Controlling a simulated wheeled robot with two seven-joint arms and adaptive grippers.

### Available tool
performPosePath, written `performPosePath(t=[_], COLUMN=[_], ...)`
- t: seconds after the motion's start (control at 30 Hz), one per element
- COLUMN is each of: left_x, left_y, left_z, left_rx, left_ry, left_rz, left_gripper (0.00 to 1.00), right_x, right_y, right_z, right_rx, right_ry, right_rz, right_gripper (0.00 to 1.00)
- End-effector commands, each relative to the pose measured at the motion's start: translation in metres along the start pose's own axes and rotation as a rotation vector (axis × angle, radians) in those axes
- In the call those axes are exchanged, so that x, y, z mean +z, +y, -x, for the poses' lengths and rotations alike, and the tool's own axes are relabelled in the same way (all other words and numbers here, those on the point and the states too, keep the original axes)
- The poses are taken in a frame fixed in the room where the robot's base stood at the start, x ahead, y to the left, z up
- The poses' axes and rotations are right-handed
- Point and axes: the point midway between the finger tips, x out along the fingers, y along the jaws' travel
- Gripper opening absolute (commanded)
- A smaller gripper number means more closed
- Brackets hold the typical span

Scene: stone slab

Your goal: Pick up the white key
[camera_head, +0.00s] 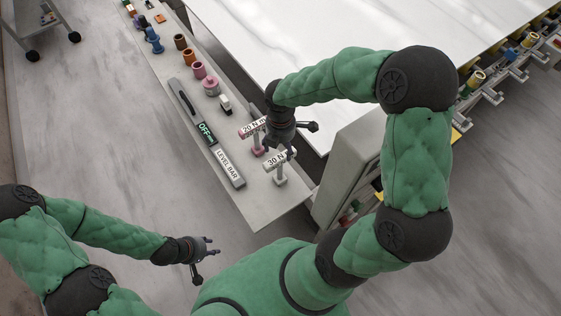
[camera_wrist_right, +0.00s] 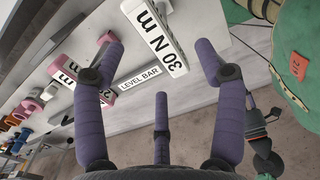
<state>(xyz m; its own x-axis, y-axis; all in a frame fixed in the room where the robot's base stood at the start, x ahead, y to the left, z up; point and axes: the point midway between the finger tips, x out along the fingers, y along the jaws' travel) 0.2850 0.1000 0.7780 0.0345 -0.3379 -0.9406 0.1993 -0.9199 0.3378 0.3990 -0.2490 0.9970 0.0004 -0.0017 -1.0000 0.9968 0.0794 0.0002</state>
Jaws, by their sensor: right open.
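In the right wrist view the white key (camera_wrist_right: 158,38) lies beyond and between my spread fingers. My right gripper (camera_head: 292,145) is open and empty, just above and beside it; its fingers (camera_wrist_right: 160,70) hide part of the scene. I cannot tell whether they touch the key. A pink key (camera_head: 255,139), labelled 20 N m, stands close by on the left. My left gripper (camera_head: 207,258) is open and empty, away from the bench over the floor.
A grey level bar (camera_head: 229,167) lies along the bench (camera_head: 245,203), left of the keys. A small white-and-black piece (camera_head: 225,104), a pink knobbed piece (camera_head: 211,87) and several coloured cylinders stand further back. A white slab (camera_head: 270,40) lies right of the bench.

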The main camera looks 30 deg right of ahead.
Motion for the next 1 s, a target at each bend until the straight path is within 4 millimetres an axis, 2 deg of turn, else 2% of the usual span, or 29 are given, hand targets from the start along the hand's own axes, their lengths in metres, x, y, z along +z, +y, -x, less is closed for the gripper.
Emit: performPosePath(t=[0.1, 0.37, 0.7, 1.0], left_x=[0.0, -0.001, -0.001, -0.001], left_y=[-0.001, -0.002, -0.006, -0.006], left_z=[-0.004, -0.007, -0.019, -0.018], left_rx=[0.0, 0.0, 0.0, 0.0], left_ry=[0.001, 0.001, 0.001, 0.001], left_rz=[-0.001, -0.001, -0.001, -0.001], left_gripper=[0.4, 0.4, 0.4, 0.4], right_x=[0.0, -0.001, -0.005, -0.005], right_y=[0.0, 0.002, 0.006, 0.006], right_z=[-0.015, -0.027, -0.07, -0.072], right_rx=[-0.001, 0.0, 0.001, 0.002], right_ry=[0.0, 0.0, 0.0, 0.0], right_rz=[-0.001, -0.001, -0.001, -0.001], right_gripper=[0.71, 0.71, 0.71, 0.71])
